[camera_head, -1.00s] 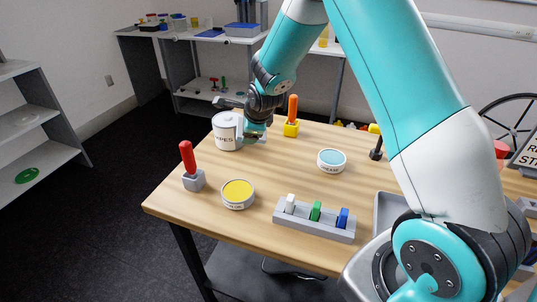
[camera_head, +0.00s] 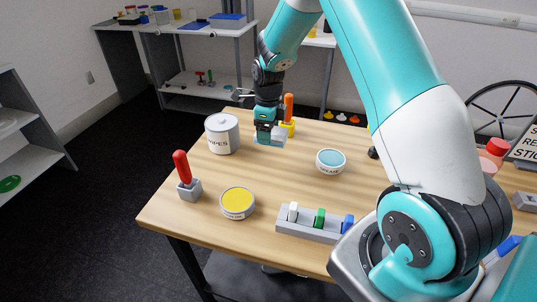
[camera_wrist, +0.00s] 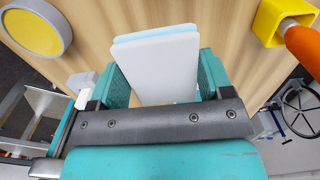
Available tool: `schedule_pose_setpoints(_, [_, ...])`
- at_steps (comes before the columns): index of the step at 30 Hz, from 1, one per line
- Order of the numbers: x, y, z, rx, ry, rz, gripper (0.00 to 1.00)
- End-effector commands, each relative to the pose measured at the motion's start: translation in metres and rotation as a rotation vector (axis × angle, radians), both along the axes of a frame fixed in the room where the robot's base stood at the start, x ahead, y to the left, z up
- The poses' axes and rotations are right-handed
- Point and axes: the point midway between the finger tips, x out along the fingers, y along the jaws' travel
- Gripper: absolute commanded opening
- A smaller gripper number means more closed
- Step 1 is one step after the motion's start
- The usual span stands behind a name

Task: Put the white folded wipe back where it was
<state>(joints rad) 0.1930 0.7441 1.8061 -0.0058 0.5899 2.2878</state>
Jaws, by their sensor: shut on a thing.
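The white folded wipe (camera_wrist: 165,65) is a flat white pad between the jaws of my gripper (camera_wrist: 157,82) in the wrist view. A pale blue layer (camera_wrist: 155,30) shows just behind its edge; I cannot tell whether they touch. In the head view my gripper (camera_head: 268,136) is low over the table, right of the white WIPES canister (camera_head: 222,134) and in front of the orange-handled tool (camera_head: 288,108). The wipe (camera_head: 279,136) shows beside the fingertips, partly hidden. I cannot tell whether it touches the table.
The yellow holder (camera_wrist: 270,20) is close on the right in the wrist view. A red-handled tool (camera_head: 182,168), a yellow-topped tin (camera_head: 238,203), a blue-topped tin (camera_head: 331,161) and a grey rack (camera_head: 308,225) stand on the wooden table (camera_head: 275,180). The table's middle is clear.

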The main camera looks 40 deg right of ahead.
Motion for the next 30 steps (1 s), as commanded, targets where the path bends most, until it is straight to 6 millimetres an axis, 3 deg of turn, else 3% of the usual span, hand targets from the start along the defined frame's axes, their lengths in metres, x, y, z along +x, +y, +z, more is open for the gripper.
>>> schedule_pose_setpoints(3, [-0.001, 0.000, -0.031, 0.001, 0.004, -0.001, 0.43])
schedule_pose_setpoints(7, [-0.001, -0.002, -0.053, 0.000, 0.001, -0.002, 0.43])
schedule_pose_setpoints(18, [0.000, -0.001, -0.095, 0.000, 0.000, -0.001, 0.43])
schedule_pose_setpoints(26, [0.000, -0.001, -0.101, 0.000, -0.001, -0.001, 0.43])
schedule_pose_setpoints(27, [0.000, -0.001, -0.101, 0.000, -0.001, -0.001, 0.82])
schedule_pose_setpoints(30, [0.000, -0.001, -0.101, 0.000, -0.001, -0.001, 0.99])
